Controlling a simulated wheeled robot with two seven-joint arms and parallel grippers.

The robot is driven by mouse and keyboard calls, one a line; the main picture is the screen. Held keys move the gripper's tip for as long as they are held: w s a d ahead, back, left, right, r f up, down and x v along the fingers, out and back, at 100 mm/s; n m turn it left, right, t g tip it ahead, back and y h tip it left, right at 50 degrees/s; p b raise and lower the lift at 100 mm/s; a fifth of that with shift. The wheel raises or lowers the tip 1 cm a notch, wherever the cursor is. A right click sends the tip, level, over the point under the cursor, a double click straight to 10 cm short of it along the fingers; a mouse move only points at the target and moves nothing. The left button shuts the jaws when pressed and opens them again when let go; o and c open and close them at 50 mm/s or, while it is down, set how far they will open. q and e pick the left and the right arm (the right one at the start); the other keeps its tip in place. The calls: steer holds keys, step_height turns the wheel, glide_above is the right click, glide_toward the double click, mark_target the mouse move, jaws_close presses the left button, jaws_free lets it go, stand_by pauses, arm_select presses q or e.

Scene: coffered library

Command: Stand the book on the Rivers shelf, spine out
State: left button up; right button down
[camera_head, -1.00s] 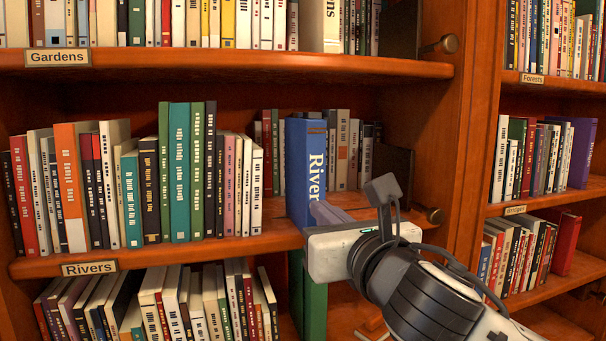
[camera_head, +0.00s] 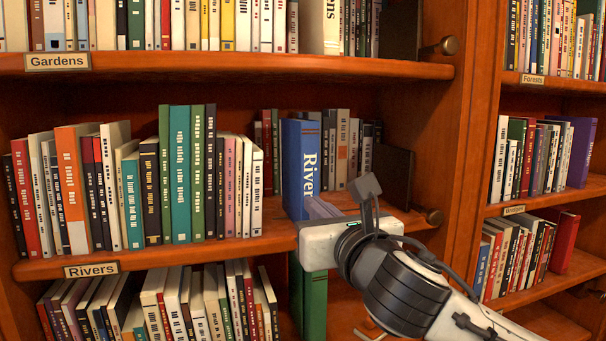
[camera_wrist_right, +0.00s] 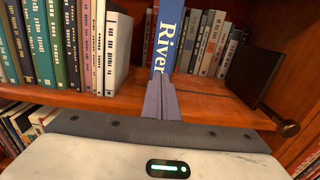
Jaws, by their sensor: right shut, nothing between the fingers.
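The blue book (camera_head: 299,165) with "Rivers" on its spine stands upright on the Rivers shelf (camera_head: 200,252), spine facing out. A gap separates it from the row of books on its left. My right gripper (camera_head: 318,207) is shut and empty, its fingers at the lower part of the spine. In the right wrist view the closed fingers (camera_wrist_right: 160,98) point at the blue book (camera_wrist_right: 168,38) and overlap its lower spine; I cannot tell whether they touch it. The Rivers label (camera_head: 91,269) is on the shelf edge. My left gripper is not in view.
Several books (camera_head: 190,175) fill the shelf's left part. Smaller books (camera_head: 342,150) stand behind, right of the blue book. A dark bookend (camera_head: 393,175) and a round knob (camera_head: 432,216) are at the right. A green book (camera_head: 313,305) stands on the shelf below.

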steer(key=shift+p+x, duration=0.4)
steer(key=shift+x, duration=0.7)
steer(key=p+v, duration=0.2)
steer(key=v, duration=0.4)
